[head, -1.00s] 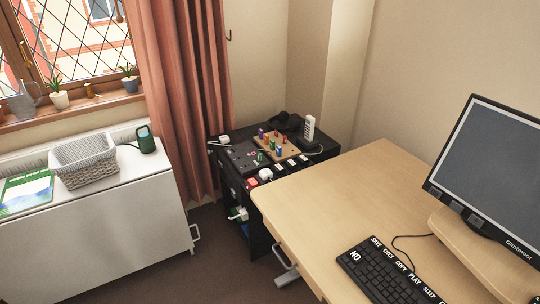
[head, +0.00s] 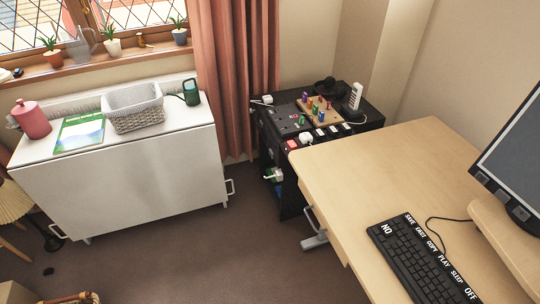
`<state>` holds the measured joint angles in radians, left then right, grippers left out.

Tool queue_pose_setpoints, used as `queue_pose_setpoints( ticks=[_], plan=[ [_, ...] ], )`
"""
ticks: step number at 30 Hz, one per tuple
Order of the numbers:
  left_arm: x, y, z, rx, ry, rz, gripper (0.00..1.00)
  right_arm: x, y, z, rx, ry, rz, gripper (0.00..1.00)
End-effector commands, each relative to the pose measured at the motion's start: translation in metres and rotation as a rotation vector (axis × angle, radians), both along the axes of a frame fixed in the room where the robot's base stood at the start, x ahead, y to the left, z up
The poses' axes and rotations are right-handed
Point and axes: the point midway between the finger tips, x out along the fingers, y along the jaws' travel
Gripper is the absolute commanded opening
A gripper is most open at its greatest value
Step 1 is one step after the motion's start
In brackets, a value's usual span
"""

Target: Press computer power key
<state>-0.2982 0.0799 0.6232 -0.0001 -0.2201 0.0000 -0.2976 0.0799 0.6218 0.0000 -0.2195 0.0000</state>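A black keyboard (head: 408,262) lies on the light wooden desk (head: 370,165) at the lower right of the head view. White labels run along its far edge, among them NO, SAVE, COPY, PLAY, SLEEP and OFF. The OFF label (head: 471,294) sits at the lower right end, near the picture's bottom edge. A monitor (head: 518,150) with a grey screen stands on a wooden riser (head: 500,232) behind the keyboard, cut off by the right edge. Neither of my grippers is in view.
A black cabinet (head: 290,190) with sockets, plugs and a phone stands behind the desk. A white cabinet (head: 130,185) under the window holds a basket (head: 135,108), a pink canister (head: 33,119) and a green book (head: 80,134). Brown floor (head: 215,255) is open between them.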

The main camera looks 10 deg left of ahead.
Motion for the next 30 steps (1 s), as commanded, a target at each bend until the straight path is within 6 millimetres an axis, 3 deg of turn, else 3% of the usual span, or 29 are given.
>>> queue_pose_setpoints(
  ticks=[1, 9, 30],
  plan=[
    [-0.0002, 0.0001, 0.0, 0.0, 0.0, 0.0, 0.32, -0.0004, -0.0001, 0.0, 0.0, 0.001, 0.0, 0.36],
    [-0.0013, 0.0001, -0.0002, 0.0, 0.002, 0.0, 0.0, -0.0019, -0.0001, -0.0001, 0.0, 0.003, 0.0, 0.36],
    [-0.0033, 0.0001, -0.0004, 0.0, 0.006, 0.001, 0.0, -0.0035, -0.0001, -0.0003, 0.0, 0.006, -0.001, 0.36]
  ],
)
